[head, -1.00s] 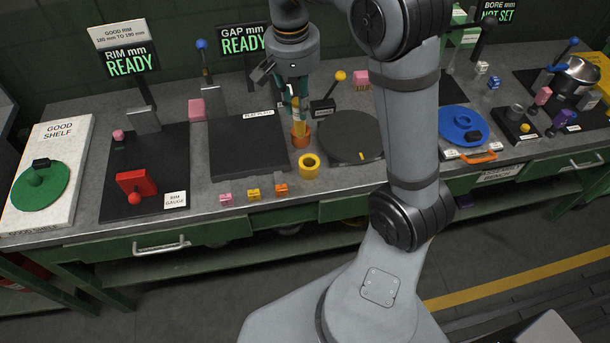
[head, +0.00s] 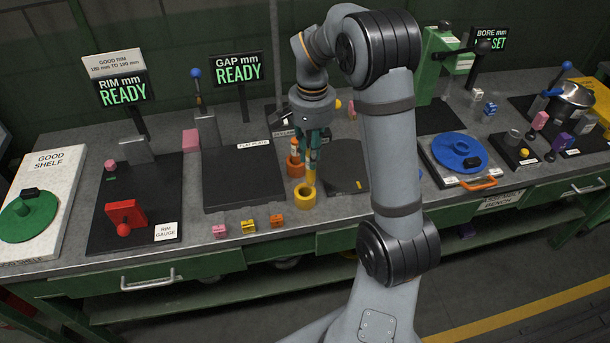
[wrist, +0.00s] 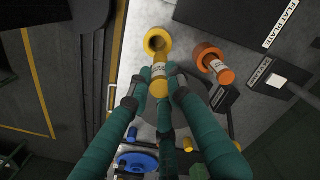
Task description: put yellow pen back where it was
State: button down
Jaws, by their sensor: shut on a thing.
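The yellow pen (wrist: 159,86) has a pale label band and is between the fingertips of my gripper (wrist: 158,78). In the head view my gripper (head: 312,143) points down and holds the pen (head: 311,172) roughly upright over the yellow cup (head: 305,198). In the wrist view the yellow cup (wrist: 151,47) shows its dark opening just beyond the pen's far end. I cannot tell whether the tip is inside the rim or just above it. An orange pen (wrist: 224,74) stands in the orange cup (wrist: 205,54) beside it.
The black flat plate (head: 240,180) lies left of the cups and a dark round plate (head: 350,165) lies right. Small pink, yellow and orange blocks (head: 248,227) line the bench's front edge. The red rim gauge part (head: 126,215) is farther left.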

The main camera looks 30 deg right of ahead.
jog(key=shift+s+a+f, duration=0.1)
jog(key=shift+a+f, duration=0.25)
jog(key=shift+f, duration=0.5)
jog(key=shift+s+a+f, duration=0.1)
jog(key=shift+a+f, duration=0.2)
jog(key=shift+f, duration=0.6)
jog(key=shift+s+a+f, duration=0.1)
jog(key=shift+a+f, duration=0.25)
jog(key=shift+f, duration=0.5)
jog(key=shift+f, duration=0.2)
jog(key=c, duration=1.6)
grip_release()
jog(key=shift+r, duration=0.1)
notch_tip(320, 180, up, 12)
jog(key=shift+r+p, duration=0.1)
jog(key=shift+p, duration=0.2)
